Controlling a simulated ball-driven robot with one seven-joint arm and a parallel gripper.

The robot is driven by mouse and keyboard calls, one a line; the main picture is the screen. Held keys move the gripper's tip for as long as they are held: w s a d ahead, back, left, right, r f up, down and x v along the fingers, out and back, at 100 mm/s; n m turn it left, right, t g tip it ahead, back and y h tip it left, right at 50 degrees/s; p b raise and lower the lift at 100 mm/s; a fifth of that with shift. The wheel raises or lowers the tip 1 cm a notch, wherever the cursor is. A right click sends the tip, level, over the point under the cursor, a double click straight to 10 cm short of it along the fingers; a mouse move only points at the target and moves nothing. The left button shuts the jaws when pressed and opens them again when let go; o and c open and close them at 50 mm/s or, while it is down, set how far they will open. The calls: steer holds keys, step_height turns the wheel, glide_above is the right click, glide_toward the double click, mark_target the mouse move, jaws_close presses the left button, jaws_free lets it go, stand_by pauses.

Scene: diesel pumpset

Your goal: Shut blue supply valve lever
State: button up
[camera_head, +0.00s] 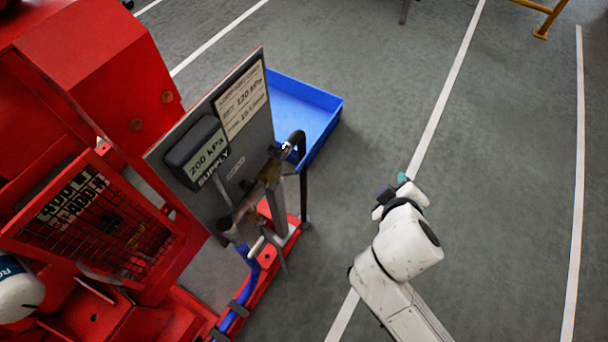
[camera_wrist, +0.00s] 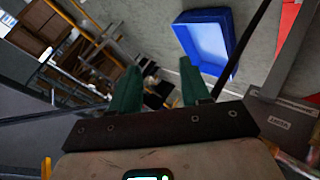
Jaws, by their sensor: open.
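My gripper (camera_head: 403,184) is at the end of my white arm, right of the pump panel, over bare floor and apart from the pipework. In the wrist view its two green fingers (camera_wrist: 157,82) stand apart with nothing between them. A bent blue part (camera_head: 250,275) runs down from the pipe fittings below the panel; I cannot tell whether it is a hose or the supply valve lever. Brass and grey valve fittings (camera_head: 268,172) stand in front of the panel, and a small blue-white spot shows at their top. No blue lever is clear in the wrist view.
A grey panel (camera_head: 172,150) carries a "200 kPa SUPPLY" display (camera_head: 200,153). A blue tray (camera_head: 329,101) lies on the floor behind it and also shows in the wrist view (camera_wrist: 229,73). Red machinery (camera_head: 90,60) fills the left.

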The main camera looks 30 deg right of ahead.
steer(key=w+a+f+n+t+h+b, duration=0.1)
steer(key=w+a+f+n+t+b, duration=0.3)
steer(key=b, duration=0.3)
steer(key=n+t+y+b, duration=0.3)
steer(key=n+t+b, duration=0.3)
steer(key=n+b, duration=0.15)
glide_toward(305, 163)
steer(key=shift+n, duration=0.25)
steer(key=p+x, duration=0.2)
steer(key=x, duration=0.8)
steer(key=shift+w, duration=0.25)
steer(key=shift+c, duration=0.4)
jaws_close()
